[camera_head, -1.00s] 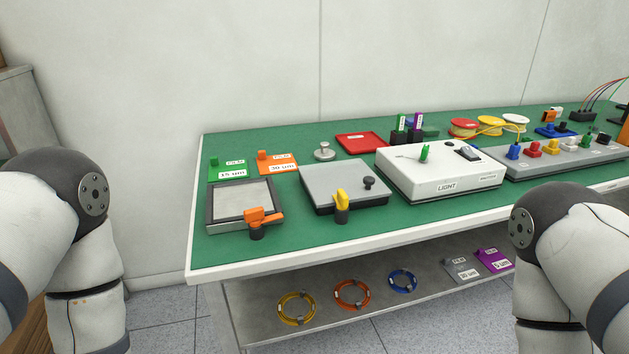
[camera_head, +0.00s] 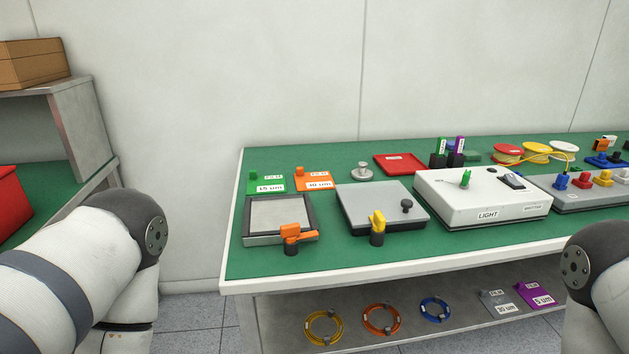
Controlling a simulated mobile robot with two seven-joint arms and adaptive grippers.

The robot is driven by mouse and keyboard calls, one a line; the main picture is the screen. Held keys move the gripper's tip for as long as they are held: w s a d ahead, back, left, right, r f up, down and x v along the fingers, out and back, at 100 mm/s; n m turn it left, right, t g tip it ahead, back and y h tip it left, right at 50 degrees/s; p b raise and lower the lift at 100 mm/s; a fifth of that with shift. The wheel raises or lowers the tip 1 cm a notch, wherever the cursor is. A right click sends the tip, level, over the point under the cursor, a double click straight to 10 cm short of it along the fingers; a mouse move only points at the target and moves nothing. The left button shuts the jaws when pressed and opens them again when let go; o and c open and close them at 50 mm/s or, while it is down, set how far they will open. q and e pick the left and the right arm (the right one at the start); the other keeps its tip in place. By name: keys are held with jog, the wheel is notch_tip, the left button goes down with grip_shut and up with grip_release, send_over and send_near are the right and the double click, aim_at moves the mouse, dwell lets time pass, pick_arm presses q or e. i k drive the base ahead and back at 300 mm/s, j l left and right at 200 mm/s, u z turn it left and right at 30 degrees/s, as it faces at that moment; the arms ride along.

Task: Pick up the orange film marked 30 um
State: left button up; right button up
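The orange film marked 30 um (camera_head: 314,179) lies flat at the back left of the green table top, with a small orange knob at its back edge. A green film marked 15 um (camera_head: 266,184) lies just to its left. A grey framed plate with an orange clamp stands in front of both films. My two arms show at the lower left and lower right edges of the head view, but both grippers are outside the picture. Nothing touches the orange film except the table.
The table (camera_head: 232,230) also holds a grey plate with a yellow clamp (camera_head: 377,226), a metal weight (camera_head: 362,172), a red tray (camera_head: 400,163) and a white light box (camera_head: 485,200). A lower shelf (camera_head: 280,318) carries cable coils and grey and purple films. Another bench stands at left.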

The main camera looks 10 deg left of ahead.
aim_at(316, 180)
jog(key=j+z, duration=0.4)
jog(key=j, duration=0.35)
jog(key=j+z, duration=0.4)
jog(key=j, duration=0.35)
jog(key=i+j+z, duration=0.25)
jog(key=j, duration=0.15)
jog(key=j+z, duration=0.25)
jog(key=j, duration=0.2)
jog(key=j+z, duration=0.25)
jog(key=j, duration=0.2)
